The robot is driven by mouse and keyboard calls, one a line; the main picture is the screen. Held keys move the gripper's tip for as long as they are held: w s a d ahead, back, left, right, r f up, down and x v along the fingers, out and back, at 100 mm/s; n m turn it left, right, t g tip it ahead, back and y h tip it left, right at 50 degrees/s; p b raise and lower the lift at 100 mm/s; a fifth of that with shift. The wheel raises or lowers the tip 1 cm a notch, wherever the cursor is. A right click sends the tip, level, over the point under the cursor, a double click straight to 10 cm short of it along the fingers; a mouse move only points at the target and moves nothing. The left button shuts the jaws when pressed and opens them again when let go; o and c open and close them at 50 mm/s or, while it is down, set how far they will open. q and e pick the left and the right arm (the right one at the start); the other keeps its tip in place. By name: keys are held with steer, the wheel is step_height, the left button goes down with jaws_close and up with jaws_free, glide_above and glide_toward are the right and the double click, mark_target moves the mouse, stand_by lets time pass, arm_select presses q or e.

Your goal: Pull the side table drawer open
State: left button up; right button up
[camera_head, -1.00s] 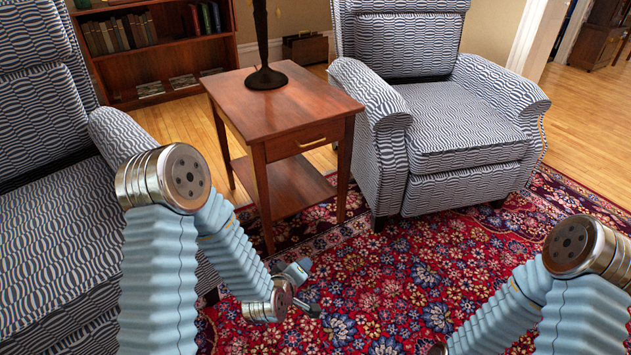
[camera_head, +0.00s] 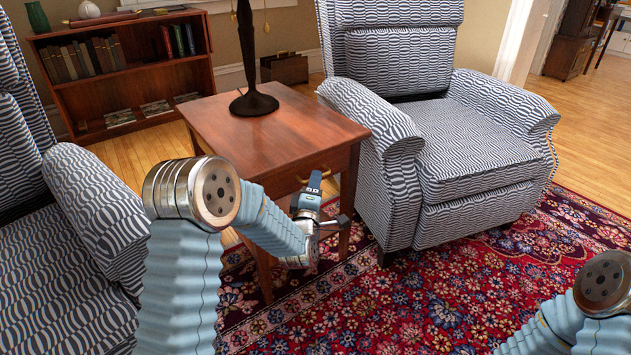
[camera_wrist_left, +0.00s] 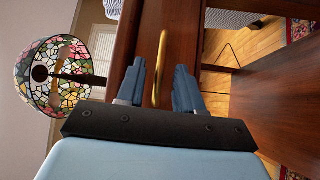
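The side table (camera_head: 290,129) is reddish-brown wood, between two patterned armchairs. Its drawer (camera_head: 283,185) looks closed, with a brass handle (camera_head: 326,172) on the front. My left gripper (camera_head: 314,178) is at the drawer front and partly hides the handle. In the left wrist view, the two blue fingers of the left gripper (camera_wrist_left: 160,64) are apart. The brass handle (camera_wrist_left: 163,42) stands between them, with a gap visible on each side. My right gripper is out of view; only part of the right arm shows at lower right.
A dark lamp base (camera_head: 254,103) stands on the tabletop; its stained-glass shade (camera_wrist_left: 45,75) shows in the left wrist view. The right armchair (camera_head: 455,150) is close beside the table, the left armchair (camera_head: 95,205) on the other side. The patterned rug (camera_head: 420,290) in front is clear.

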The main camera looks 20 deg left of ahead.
arm_select(q)
steer(key=shift+w, duration=0.7)
jaws_close()
